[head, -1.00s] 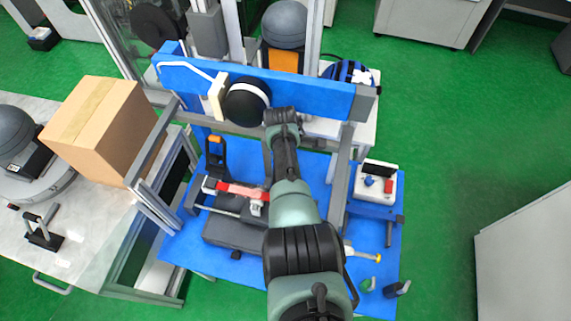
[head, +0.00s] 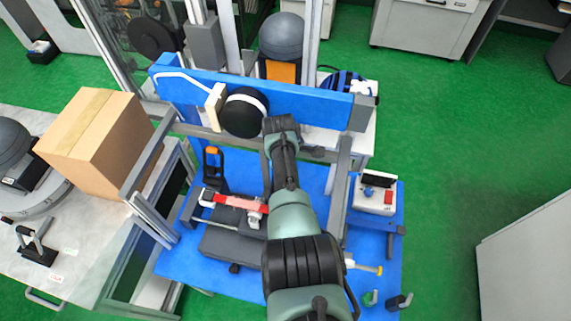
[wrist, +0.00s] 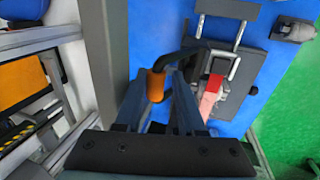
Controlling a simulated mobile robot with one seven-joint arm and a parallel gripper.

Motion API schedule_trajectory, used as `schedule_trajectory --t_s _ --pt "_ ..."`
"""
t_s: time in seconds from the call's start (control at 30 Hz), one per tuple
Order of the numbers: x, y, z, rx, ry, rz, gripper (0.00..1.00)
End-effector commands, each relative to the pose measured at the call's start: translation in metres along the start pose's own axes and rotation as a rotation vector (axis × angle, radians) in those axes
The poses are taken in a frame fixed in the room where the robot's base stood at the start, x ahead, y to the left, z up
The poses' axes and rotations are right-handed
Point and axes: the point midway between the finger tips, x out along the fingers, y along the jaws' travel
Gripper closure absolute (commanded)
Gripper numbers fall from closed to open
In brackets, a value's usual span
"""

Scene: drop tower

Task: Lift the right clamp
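A black clamp lever with an orange end (wrist: 155,86) shows in the wrist view, its black arm bending right toward the grey plate. My gripper (wrist: 160,80) is open, with its two dark fingers on either side of the orange end. A gap shows on the right side of the orange end; contact on the left side is unclear. In the head view this lever and my fingertips are hidden behind my arm. Another black clamp with an orange end (head: 211,165) stands upright to the left of my arm in the head view.
A blue crossbeam (head: 300,105) carrying a black ball (head: 244,113) spans the far side. A red strap (head: 240,202) lies over the grey plate beside my arm. A cardboard box (head: 95,130) sits at left. A control box (head: 374,198) with a red button is at right.

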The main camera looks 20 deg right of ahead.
Motion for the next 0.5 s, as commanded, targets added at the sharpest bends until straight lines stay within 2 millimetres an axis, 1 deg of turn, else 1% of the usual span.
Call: schedule_trajectory --t_s 0.17,0.5 --pt "-0.01 0.0 0.0 0.0 0.0 0.0 0.62" --pt "-0.053 0.0 0.0 0.0 0.0 0.001 0.62"
